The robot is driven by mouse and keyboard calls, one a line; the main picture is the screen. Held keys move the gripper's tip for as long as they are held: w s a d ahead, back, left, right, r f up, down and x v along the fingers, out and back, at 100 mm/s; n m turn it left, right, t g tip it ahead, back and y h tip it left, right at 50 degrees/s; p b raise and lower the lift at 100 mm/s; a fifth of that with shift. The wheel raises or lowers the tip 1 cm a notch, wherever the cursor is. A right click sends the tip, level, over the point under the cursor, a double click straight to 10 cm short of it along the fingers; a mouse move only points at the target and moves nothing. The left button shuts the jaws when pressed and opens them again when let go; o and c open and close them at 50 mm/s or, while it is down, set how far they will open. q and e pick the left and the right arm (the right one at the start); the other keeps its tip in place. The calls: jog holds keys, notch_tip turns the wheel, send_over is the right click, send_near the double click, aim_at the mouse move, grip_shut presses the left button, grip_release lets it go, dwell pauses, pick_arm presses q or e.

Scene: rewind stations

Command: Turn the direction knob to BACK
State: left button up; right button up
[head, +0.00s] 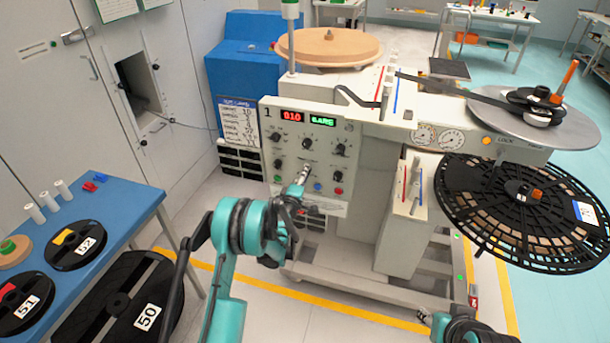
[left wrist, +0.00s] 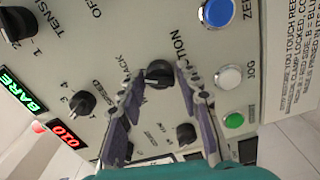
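The direction knob (left wrist: 158,73) is a black round knob on the grey control panel (head: 325,130) of the machine. Part of its label, ending in "CTION", shows beside it, and "ACK" shows on its other side. My left gripper (left wrist: 160,72) has its two fingers apart, one on each side of the knob, with a narrow gap visible to each. I cannot tell where the knob's pointer stands. In the head view my left gripper (head: 303,174) reaches the panel's lower middle and covers this knob. My right gripper (head: 424,316) is only partly in view at the bottom edge.
A speed knob (left wrist: 82,104) sits close to the left finger. Blue (left wrist: 217,12), white (left wrist: 229,77) and green (left wrist: 234,120) buttons lie right of the gripper. A black reel (head: 525,212) is at the machine's right. A blue table (head: 120,205) with reels stands at left.

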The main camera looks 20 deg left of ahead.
pick_arm(q)
jog(key=shift+o, duration=0.5)
jog(key=s, duration=0.7)
jog(key=shift+s, duration=0.25)
jog(key=shift+a, duration=0.1)
jog(key=s+d+r+m+g+h, duration=0.45)
jog(key=s+d+r+m, duration=0.65)
jog(key=r, duration=0.4)
jog(key=s+a+f+m+g+y, duration=0.2)
jog(key=s+g, duration=0.1)
jog(key=s, duration=1.1)
jog(key=s+a+f+m+g+y, duration=0.2)
jog(key=s+g+y, duration=0.1)
jog(key=s, duration=1.2)
jog(key=shift+s+a+f+m, duration=0.15)
jog(key=shift+a+f+m, duration=0.15)
jog(key=shift+a+f, duration=0.1)
